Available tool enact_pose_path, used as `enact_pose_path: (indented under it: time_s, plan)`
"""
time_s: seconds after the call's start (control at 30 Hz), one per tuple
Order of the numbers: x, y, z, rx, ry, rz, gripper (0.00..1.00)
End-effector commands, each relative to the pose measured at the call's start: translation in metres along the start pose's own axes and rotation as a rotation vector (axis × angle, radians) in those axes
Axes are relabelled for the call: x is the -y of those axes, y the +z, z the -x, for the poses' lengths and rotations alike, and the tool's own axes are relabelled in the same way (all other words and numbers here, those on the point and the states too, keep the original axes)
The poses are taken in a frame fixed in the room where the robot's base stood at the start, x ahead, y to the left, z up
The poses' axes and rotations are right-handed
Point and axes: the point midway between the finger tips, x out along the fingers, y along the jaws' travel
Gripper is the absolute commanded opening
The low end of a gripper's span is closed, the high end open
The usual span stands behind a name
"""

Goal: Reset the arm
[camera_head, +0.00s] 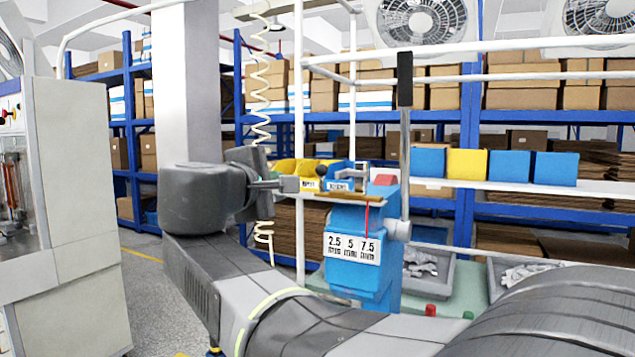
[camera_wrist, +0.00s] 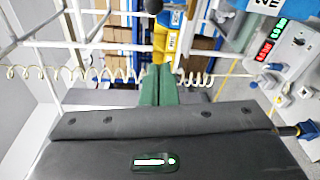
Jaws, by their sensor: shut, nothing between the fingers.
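My arm is bent across the lower part of the head view. My gripper (camera_head: 296,184) is at the left of the blue machine (camera_head: 348,225), and its fingers point right. In the wrist view my gripper (camera_wrist: 158,70) shows two green fingers, closed together and empty. Whether the fingertips touch anything near the machine's top cannot be told.
Yellow and blue bins (camera_head: 310,170) show behind my gripper. A coiled cream hose (camera_head: 259,90) hangs close to it. A grey cabinet (camera_head: 75,230) stands at the left. A green bench (camera_head: 450,328) holds grey trays. Blue shelves with boxes stand behind. Floor shows between cabinet and arm.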

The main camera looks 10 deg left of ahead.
Motion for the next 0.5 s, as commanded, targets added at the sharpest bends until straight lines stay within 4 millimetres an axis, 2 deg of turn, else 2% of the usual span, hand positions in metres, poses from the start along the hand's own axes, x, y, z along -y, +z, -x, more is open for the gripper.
enact_pose_path:
  time_s: [0.17, 0.5]
  plan:
    - [0.0003, -0.0001, 0.0069, -0.001, -0.001, 0.000, 0.00]
    - [0.0002, 0.0001, 0.0068, 0.000, -0.001, 0.000, 0.00]
